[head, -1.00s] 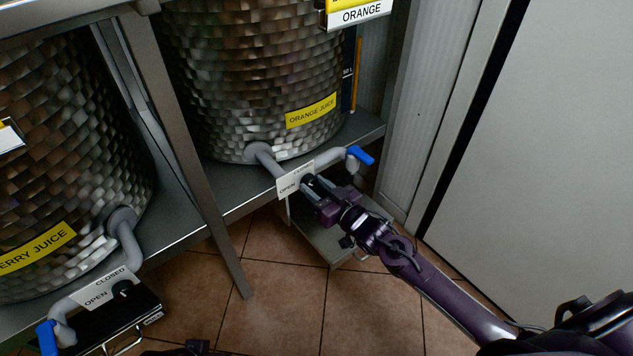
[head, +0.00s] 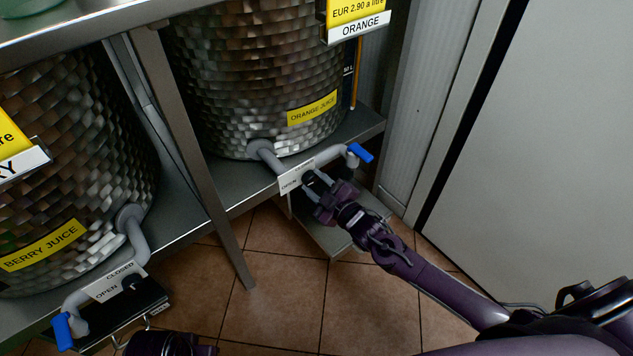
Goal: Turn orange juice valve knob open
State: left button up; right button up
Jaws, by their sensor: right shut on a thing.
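The orange juice tank (head: 270,75), hammered metal with a yellow ORANGE JUICE label (head: 312,108), stands on a metal shelf. A grey pipe (head: 264,155) leaves its base and leads to a white valve plate (head: 290,180) marked OPEN, its other wording covered. The pipe continues right to a blue-tipped spout (head: 360,153). My purple right gripper (head: 314,186) is at the plate, shut on the dark valve knob (head: 310,178), which is mostly hidden by the fingers. A purple part of my left arm (head: 168,344) shows at the bottom edge; its fingers cannot be made out.
A berry juice tank (head: 70,175) stands at left with its own valve plate (head: 116,281) and blue spout (head: 62,330). A metal post (head: 195,150) stands between the tanks. A low grey stand (head: 345,238) sits below the orange valve. A pale wall panel (head: 545,140) closes the right side.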

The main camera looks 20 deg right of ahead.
jog(key=shift+n, duration=0.4)
pick_arm(q)
jog(key=shift+f, duration=0.7)
jog(key=shift+w, duration=0.1)
pick_arm(e)
jog(key=o, duration=1)
pick_arm(q)
jog(key=shift+r, duration=0.1)
